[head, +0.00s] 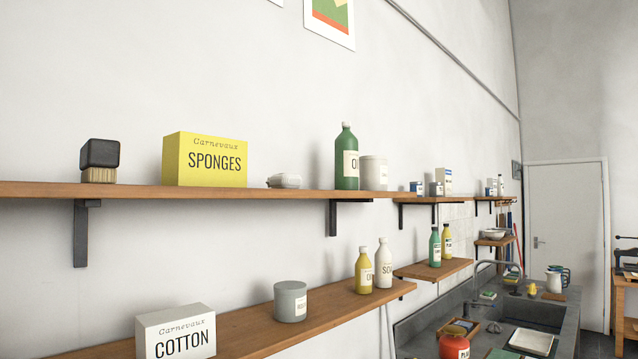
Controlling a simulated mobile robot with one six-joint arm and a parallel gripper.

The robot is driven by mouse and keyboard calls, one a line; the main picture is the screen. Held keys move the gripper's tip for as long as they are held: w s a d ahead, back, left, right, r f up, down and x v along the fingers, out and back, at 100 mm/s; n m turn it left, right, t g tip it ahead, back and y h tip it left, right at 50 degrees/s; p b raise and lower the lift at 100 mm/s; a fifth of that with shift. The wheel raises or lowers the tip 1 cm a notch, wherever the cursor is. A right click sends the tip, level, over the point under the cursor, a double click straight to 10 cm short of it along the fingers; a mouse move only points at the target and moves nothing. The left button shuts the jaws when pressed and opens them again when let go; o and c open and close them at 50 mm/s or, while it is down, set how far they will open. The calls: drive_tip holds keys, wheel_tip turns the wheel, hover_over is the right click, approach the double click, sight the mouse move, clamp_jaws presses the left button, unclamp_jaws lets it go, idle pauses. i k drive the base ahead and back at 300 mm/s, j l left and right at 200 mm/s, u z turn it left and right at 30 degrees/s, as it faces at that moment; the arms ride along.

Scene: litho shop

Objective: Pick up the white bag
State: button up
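No thing in the head view is clearly a white bag. A small, low, pale grey-white item (285,181) with rounded edges lies on the upper wooden shelf (230,192), between a yellow sponges box and a green bottle. It is too small to tell whether it is a bag. My gripper is not in view.
The upper shelf also holds a black brush (100,155), the yellow sponges box (205,160), the green bottle (347,160) and a white pot (373,174). A lower shelf (330,304) carries a white cotton box (176,333), a grey tin (290,301) and bottles. A sink (430,325) stands right.

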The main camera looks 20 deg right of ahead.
sight(280, 181)
drive_tip(key=u, duration=1.6)
drive_tip(key=z, duration=1.6)
drive_tip(key=i+l+u, duration=0.2)
drive_tip(key=l, duration=0.25)
drive_tip(key=i+l+u, duration=0.2)
drive_tip(key=l, duration=0.25)
drive_tip(key=l+u, duration=0.2)
drive_tip(key=l, duration=0.25)
drive_tip(key=i+l+u, duration=0.15)
drive_tip(key=l, duration=0.4)
drive_tip(key=k+j, duration=0.05)
